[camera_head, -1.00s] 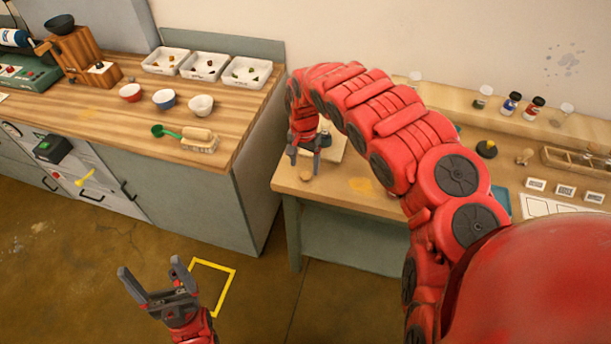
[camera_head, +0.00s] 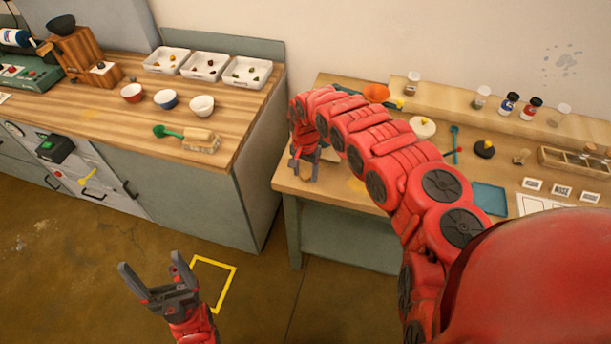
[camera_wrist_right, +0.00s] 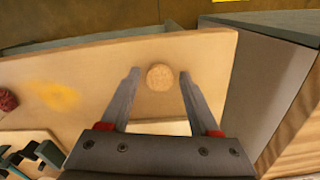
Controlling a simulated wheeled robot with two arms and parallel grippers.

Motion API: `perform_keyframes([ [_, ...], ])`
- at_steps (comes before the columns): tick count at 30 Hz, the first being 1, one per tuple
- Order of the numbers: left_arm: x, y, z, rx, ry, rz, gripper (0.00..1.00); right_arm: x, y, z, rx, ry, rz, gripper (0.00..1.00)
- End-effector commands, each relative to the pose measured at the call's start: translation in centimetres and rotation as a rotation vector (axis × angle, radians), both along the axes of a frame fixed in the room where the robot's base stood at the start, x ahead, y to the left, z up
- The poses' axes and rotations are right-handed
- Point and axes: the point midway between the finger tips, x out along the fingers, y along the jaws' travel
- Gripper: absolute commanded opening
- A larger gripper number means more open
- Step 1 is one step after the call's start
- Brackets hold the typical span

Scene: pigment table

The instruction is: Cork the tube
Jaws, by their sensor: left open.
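A round tan cork (camera_wrist_right: 160,77) lies on the wooden table in the right wrist view. My right gripper (camera_wrist_right: 158,75) is open around it, one finger on each side with a gap. In the head view my right gripper (camera_head: 304,170) points down at the table's left end, and I cannot make out the cork there. My left gripper (camera_head: 150,264) is open and empty above the floor. A wooden rack (camera_head: 577,162) with small glass vessels stands at the table's right. I cannot tell which vessel is the tube.
My right arm covers much of the right table (camera_head: 340,193). A blue tray (camera_head: 489,198), a black round holder (camera_head: 484,149) and label cards (camera_head: 562,191) lie to its right. Small jars (camera_head: 509,103) line the back shelf. The left counter (camera_head: 120,115) holds bowls and white trays.

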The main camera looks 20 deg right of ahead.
Motion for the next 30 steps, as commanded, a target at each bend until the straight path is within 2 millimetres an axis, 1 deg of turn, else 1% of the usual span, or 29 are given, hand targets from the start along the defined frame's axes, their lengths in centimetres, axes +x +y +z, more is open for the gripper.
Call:
perform_keyframes([
  [1,0.0,0.0,0.0,0.0,0.0,0.0,0.86,0.0,0.0,0.0,0.0,0.0,0.0,0.51],
  [5,0.0,0.0,0.0,0.0,0.0,0.0,0.86,0.0,0.0,0.0,0.0,0.0,0.0,0.28],
  [6,0.0,0.0,0.0,0.0,0.0,0.0,0.86,0.0,0.0,0.0,0.0,0.0,0.0,0.21],
  [8,0.0,0.0,0.0,0.0,0.0,0.0,0.86,0.0,0.0,0.0,0.0,0.0,0.0,0.1],
  [9,0.0,0.0,0.0,0.0,0.0,0.0,0.86,0.0,0.0,0.0,0.0,0.0,0.0,0.03],
  [10,0.0,0.0,0.0,0.0,0.0,0.0,0.86,0.0,0.0,0.0,0.0,0.0,0.0,0.0],
  [18,0.0,0.0,0.1,0.0,0.0,0.0,0.86,0.0,0.0,0.1,0.0,0.0,0.0,0.0],
  [22,0.0,0.0,0.6,0.0,0.0,0.0,0.86,0.0,0.0,0.7,0.0,0.0,0.0,0.0],
  [26,0.0,0.0,1.9,0.0,0.0,0.0,0.86,0.0,0.0,2.2,0.0,0.0,0.0,0.0],
  [29,0.0,0.0,3.6,0.0,0.0,0.0,0.86,0.0,0.0,4.4,-0.001,-0.001,0.001,0.0],
  [30,0.0,0.0,4.5,0.0,0.0,0.0,0.86,-0.4,0.4,4.8,-0.001,0.002,0.002,0.0],
])
